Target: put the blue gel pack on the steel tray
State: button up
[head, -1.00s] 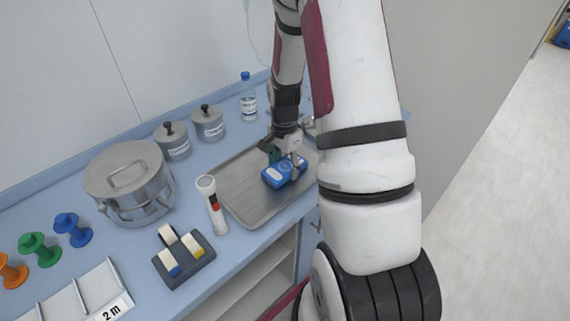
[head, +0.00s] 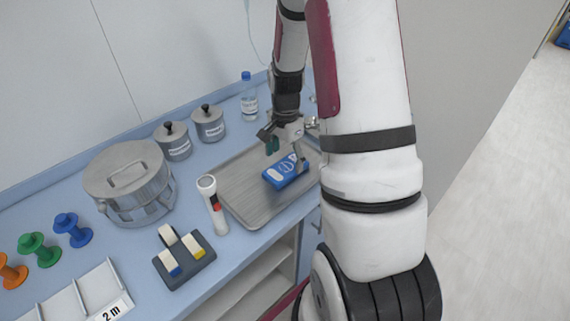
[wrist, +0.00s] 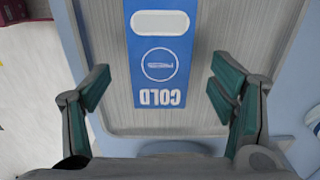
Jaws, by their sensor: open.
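The blue gel pack (head: 286,171), marked COLD, lies flat on the steel tray (head: 245,205). In the wrist view the gel pack (wrist: 158,85) lies between and beyond my fingers, with the grey tray surface (wrist: 215,30) on both sides of it. My gripper (head: 285,148) is open just above the pack, and its fingers (wrist: 160,90) stand apart from the pack on both sides. My arm hides the right part of the tray in the head view.
A white flashlight (head: 213,204) stands by the tray's left edge. A steel pot (head: 130,182), two lidded canisters (head: 208,125) and a bottle (head: 249,98) stand along the back. A dark block holder (head: 184,258) sits near the front edge.

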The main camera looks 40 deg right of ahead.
aim_at(285, 167)
jog(key=a+r+n+t, duration=0.1)
jog(key=a+r+n, duration=0.3)
jog(key=r, duration=1.1)
jog(key=s+a+r+n+t, duration=0.2)
jog(key=s+a+r+n, duration=0.4)
jog(key=s+a, duration=0.1)
jog(key=s+a+r+n+t, duration=0.2)
jog(key=s+a+r+n, duration=0.4)
jog(key=a, duration=0.4)
jog(key=shift+s+n+b, duration=0.35)
jog(key=shift+s+n, duration=0.45)
jog(key=shift+s, duration=0.45)
